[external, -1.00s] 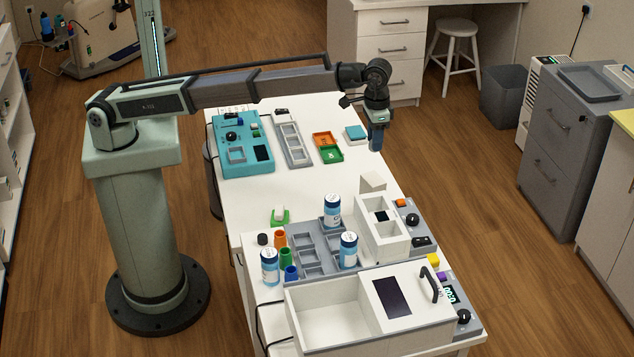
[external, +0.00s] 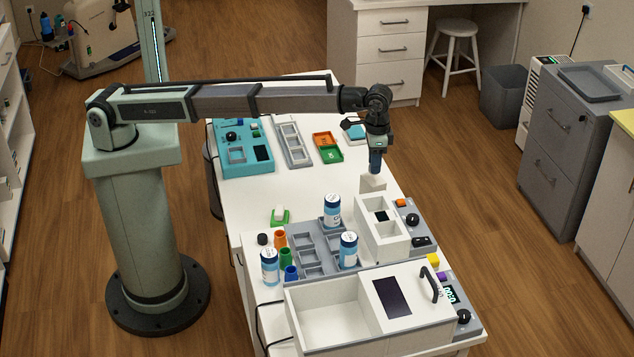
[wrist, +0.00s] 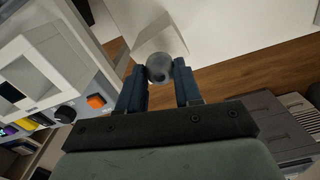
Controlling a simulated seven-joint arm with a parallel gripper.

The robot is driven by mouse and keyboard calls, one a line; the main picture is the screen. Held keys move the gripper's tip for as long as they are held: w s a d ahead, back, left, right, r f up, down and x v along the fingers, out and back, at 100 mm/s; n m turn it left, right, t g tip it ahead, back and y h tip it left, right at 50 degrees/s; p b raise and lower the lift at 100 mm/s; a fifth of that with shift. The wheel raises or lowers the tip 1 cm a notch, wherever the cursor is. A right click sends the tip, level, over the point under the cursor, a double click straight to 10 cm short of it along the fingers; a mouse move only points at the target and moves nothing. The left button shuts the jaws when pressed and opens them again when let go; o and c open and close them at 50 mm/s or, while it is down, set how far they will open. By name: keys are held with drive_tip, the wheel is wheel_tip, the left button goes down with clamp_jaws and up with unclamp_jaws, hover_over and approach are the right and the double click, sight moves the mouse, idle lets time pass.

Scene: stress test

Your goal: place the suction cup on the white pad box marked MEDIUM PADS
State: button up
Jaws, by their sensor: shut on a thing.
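My gripper (external: 375,168) points down with its blue fingers shut on the suction cup. In the wrist view the suction cup (wrist: 159,67) is a small grey, translucent round piece between the fingertips (wrist: 159,74). In the external view it is too small to make out clearly. A small plain white box (external: 371,186) stands directly below the fingertips, near the table's right edge. It also shows in the wrist view (wrist: 138,33), just beyond the cup. No MEDIUM PADS lettering is readable on it. I cannot tell whether the cup touches the box.
A white compartment box (external: 369,223) and a grey control panel (external: 409,213) stand just in front of the white box. Grey trays (external: 306,262) with blue-white bottles lie to the left. The table's middle (external: 290,185) is mostly clear. The table edge is close on the right.

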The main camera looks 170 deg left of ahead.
drive_tip(key=shift+f, duration=1.05)
drive_tip(key=o, duration=1)
drive_tip(key=shift+f, duration=0.1)
wheel_tip(320, 180, up, 12)
